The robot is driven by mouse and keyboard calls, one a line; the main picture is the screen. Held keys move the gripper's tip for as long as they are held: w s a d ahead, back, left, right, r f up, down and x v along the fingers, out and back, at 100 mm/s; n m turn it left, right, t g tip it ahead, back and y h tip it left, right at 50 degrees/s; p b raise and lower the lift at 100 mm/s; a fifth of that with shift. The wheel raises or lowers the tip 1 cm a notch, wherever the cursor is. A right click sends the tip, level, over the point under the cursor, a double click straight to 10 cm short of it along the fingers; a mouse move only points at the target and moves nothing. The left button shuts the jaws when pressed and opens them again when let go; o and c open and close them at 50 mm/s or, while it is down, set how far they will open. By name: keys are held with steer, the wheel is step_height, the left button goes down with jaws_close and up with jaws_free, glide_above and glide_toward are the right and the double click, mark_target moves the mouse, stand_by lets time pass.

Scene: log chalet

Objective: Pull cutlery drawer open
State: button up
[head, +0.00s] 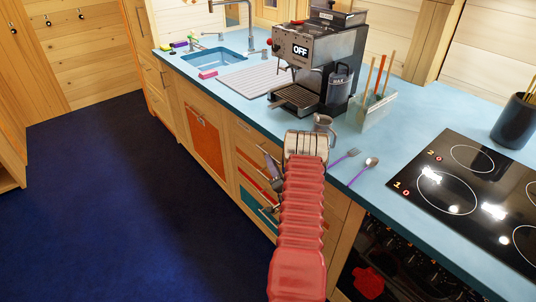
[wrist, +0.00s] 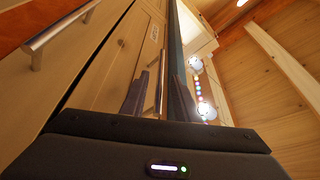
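A wooden drawer front with a small label (head: 244,127) sits just under the blue counter edge; the label is too small to read, so I cannot confirm it is the cutlery drawer. It appears shut. In the wrist view, a pale drawer front (wrist: 104,62) with a label rises to the left of the fingers. My gripper (wrist: 157,92) is open, its dark fingers apart. A slim metal bar handle (wrist: 160,78) shows between them, with no clear contact. In the head view my gripper (head: 273,168) is at the cabinet front, partly hidden by my red arm.
Another bar handle (wrist: 58,36) is at left in the wrist view. Red and teal drawer fronts (head: 251,195) lie lower. The counter holds a coffee machine (head: 315,60), metal jug (head: 324,128), fork (head: 344,158) and spoon (head: 364,171). The blue floor (head: 120,200) is clear.

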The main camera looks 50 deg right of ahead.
steer(key=shift+x, duration=2.65)
jaws_close()
